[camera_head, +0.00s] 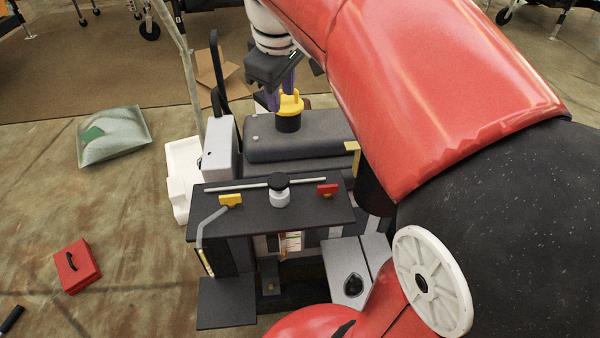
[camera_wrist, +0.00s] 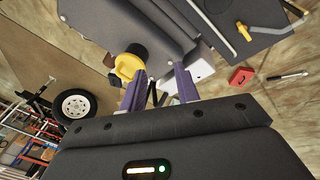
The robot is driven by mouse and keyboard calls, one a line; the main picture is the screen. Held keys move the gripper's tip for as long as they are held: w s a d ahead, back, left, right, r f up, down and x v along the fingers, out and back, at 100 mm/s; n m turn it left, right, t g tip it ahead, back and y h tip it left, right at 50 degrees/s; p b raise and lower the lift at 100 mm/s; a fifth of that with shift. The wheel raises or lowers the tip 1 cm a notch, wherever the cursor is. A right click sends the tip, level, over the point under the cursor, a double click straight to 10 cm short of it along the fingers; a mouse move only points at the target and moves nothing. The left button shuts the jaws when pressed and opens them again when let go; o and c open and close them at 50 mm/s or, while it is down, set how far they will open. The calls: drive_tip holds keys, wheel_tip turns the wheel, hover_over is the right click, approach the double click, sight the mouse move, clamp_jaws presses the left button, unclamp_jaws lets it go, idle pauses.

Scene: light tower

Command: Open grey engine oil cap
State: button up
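A yellow cap (camera_head: 290,104) sits upright on a short black neck on top of the grey engine block (camera_head: 320,142). No plainly grey cap shows there. In the wrist view the yellow cap (camera_wrist: 128,66) lies just left of the left finger, outside the gap between the fingers. My gripper (camera_wrist: 160,74) has purple fingers, which stand apart with nothing held between them. In the head view my gripper (camera_head: 275,92) is just behind the yellow cap, and the cap partly hides its fingers. I cannot tell whether a finger touches the cap.
A black-topped white fitting (camera_head: 279,192) stands on the dark front panel, between a yellow valve handle (camera_head: 230,200) and a red one (camera_head: 327,190). A thin post (camera_head: 190,75) rises to the left. A red toolbox (camera_head: 76,267) and a clear bag (camera_head: 113,137) lie on the floor.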

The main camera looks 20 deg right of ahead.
drive_tip(key=s+a+f+m+t, duration=0.1)
drive_tip(key=s+f+m, duration=0.3)
drive_tip(key=s, duration=0.2)
drive_tip(key=s+f+m+y, duration=0.1)
drive_tip(key=s+f+m, duration=0.3)
drive_tip(key=s+m, duration=0.1)
drive_tip(key=shift+s+a+f+m+t, duration=0.2)
drive_tip(key=shift+s+a+m+t, duration=0.15)
drive_tip(key=shift+s, duration=0.45)
